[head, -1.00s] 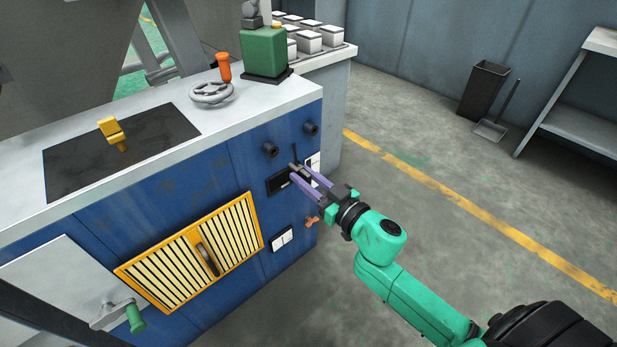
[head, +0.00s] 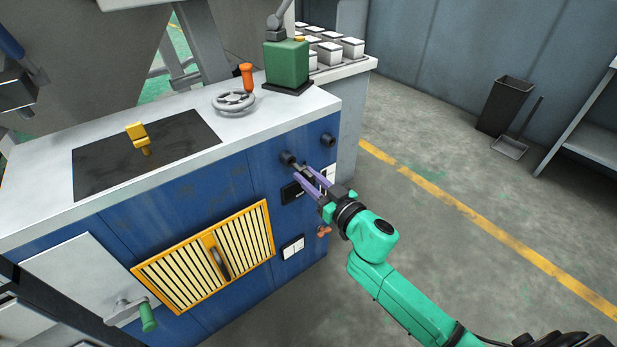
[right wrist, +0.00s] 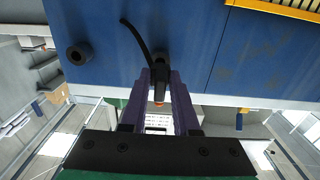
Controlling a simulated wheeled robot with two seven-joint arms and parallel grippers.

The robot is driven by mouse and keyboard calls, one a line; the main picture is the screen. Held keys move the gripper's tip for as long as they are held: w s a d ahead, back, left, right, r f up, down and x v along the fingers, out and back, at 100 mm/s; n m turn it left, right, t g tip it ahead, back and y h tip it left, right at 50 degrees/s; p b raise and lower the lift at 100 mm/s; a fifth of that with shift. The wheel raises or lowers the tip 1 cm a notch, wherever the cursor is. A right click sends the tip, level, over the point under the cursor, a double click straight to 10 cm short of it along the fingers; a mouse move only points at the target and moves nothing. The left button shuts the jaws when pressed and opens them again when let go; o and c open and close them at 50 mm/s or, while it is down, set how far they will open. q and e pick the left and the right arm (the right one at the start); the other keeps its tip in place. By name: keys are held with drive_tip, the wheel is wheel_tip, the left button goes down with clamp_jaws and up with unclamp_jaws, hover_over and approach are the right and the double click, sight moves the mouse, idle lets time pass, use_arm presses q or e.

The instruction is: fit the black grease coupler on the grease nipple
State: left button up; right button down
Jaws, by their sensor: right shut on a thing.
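My right gripper (head: 306,172) is in front of the machine's blue panel, shut on the black grease coupler (head: 308,175). In the right wrist view, the coupler (right wrist: 159,86) sits between the purple fingers (right wrist: 160,95). A thin black hose curves from it to the upper left, and an orange-brown tip shows at its near end. A black round boss (head: 288,157) is right by the fingertips in the head view; whether the coupler touches it I cannot tell. I cannot clearly make out the grease nipple. My left gripper is not in view.
A second black boss (head: 327,140) is to the right on the panel. Below are an orange-brown knob (head: 323,231), a white switch plate (head: 292,248) and a yellow grille (head: 205,257). A handwheel (head: 234,101) and green canister (head: 286,66) stand on top. The floor to the right is open.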

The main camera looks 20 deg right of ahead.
sight(304, 174)
drive_tip(key=shift+p, duration=0.45)
idle(0.8)
drive_tip(key=shift+x, duration=1.75)
drive_tip(key=c, duration=0.6)
unclamp_jaws()
